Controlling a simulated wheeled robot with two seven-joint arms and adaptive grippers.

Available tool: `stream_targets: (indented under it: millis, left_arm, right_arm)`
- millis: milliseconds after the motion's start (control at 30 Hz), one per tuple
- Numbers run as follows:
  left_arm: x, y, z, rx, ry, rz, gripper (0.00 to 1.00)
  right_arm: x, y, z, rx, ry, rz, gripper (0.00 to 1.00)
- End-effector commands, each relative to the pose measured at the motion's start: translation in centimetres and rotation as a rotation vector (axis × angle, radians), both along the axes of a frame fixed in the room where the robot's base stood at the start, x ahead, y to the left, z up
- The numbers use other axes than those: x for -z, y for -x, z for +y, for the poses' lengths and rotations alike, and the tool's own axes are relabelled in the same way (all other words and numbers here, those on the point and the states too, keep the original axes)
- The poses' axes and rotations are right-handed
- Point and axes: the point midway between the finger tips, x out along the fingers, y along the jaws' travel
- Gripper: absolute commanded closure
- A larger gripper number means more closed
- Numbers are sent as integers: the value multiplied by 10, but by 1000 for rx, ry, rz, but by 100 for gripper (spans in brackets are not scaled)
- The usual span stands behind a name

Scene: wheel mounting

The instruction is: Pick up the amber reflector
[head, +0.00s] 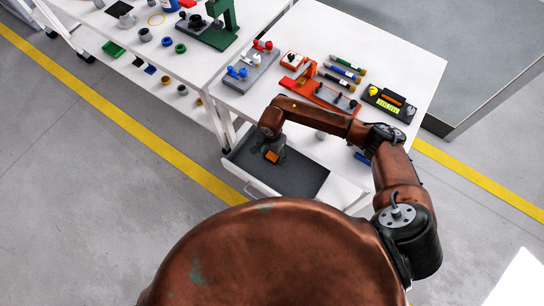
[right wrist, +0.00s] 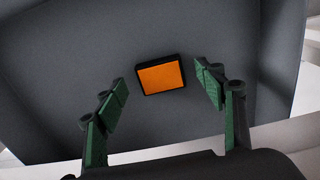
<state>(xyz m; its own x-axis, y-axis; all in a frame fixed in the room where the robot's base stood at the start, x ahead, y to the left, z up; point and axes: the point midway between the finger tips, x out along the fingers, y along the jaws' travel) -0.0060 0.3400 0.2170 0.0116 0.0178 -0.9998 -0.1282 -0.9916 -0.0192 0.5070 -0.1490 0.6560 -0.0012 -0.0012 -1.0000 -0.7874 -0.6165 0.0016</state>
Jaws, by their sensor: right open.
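The amber reflector (right wrist: 162,77) is a small orange rectangle in a black frame, lying on the dark floor of an open drawer (right wrist: 60,50). In the right wrist view it sits between and a little beyond my right gripper's (right wrist: 165,92) green-padded fingers. The fingers are apart on either side of it and do not visibly touch it. In the head view the reflector (head: 271,156) shows as an orange patch beside my right gripper (head: 272,154), which reaches down into the drawer (head: 310,178). My left gripper is not in view.
The drawer hangs out below a white table (head: 400,75). On the table are an orange-red stand (head: 322,94), several marker-like tools (head: 342,70), a black tray with yellow items (head: 388,102) and a grey block with blue and red knobs (head: 250,68). A second table (head: 180,65) stands at left.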

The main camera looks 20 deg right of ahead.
Motion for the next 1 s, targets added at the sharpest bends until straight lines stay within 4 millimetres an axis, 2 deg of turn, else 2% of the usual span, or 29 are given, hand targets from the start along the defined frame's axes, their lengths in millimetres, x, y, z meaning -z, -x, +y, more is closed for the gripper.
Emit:
stream_targets:
  millis: [100,333,900,1000]
  left_arm:
    - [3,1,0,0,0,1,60]
    - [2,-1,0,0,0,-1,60]
    - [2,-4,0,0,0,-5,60]
    - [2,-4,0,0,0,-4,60]
  right_arm:
    - [13,0,0,2,-2,1,36]
    - [13,0,0,2,-1,-2,38]
    - [13,0,0,2,-1,-2,77]
    - [13,0,0,2,-1,-2,81]
